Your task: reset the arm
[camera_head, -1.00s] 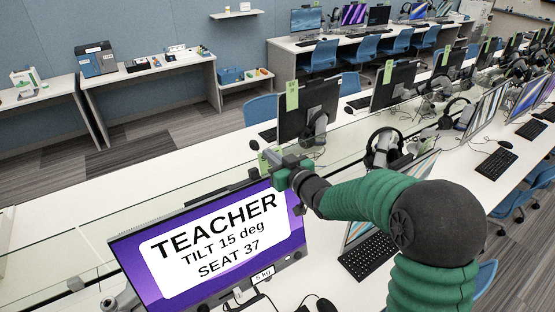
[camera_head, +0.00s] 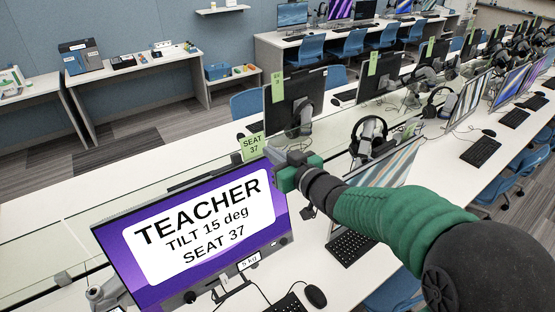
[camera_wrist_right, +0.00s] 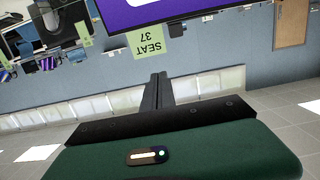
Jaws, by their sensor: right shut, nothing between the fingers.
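My right arm comes in from the lower right in the head view. Its right gripper (camera_head: 271,156) is by the top right corner of the purple monitor (camera_head: 112,238), which reads TEACHER, TILT 15 deg, SEAT 37. I cannot tell if they touch. In the right wrist view the two dark fingers of the right gripper (camera_wrist_right: 159,80) are together, with nothing between them. A green SEAT 37 card (camera_head: 252,147) stands just left of the gripper; it also shows in the wrist view (camera_wrist_right: 148,40). My left gripper is not in view.
Black monitors (camera_head: 294,97), a headset on a stand (camera_head: 369,136) and keyboards (camera_head: 352,247) crowd the long white desks. A clear low panel runs along the desk behind the purple monitor. A mouse (camera_head: 316,296) lies to the right below it. The white desk at left (camera_head: 60,206) is bare.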

